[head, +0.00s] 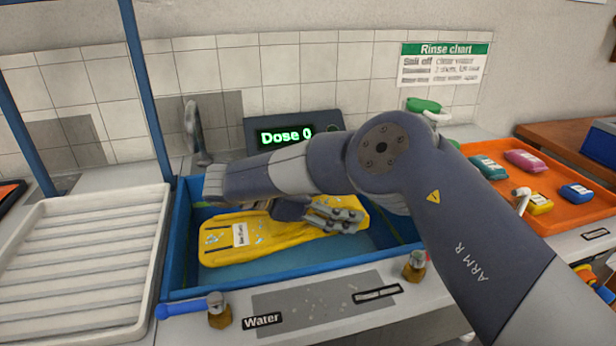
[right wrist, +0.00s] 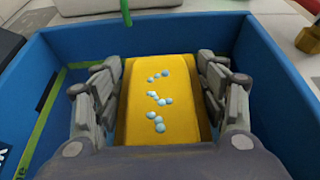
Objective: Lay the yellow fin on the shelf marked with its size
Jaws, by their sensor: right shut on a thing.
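The yellow fin (head: 270,246) lies in the blue basin (head: 178,255), with a small white label on its wide left part; the label's print is too small to read. My right gripper (head: 338,216) reaches into the basin and is shut on the fin's right part. In the right wrist view, its fingers (right wrist: 161,100) stand on both sides of the fin (right wrist: 160,125), which carries several pale blue drops. My left gripper is not in view. No shelf with size marks can be made out.
A white ribbed tray (head: 80,265) stands left of the basin, beside blue posts. A tap (head: 196,135) and a display (head: 290,135) reading "Dose 0" are behind. A blue-handled valve (head: 190,307) is in front. An orange tray (head: 565,205) with several coloured pieces lies right.

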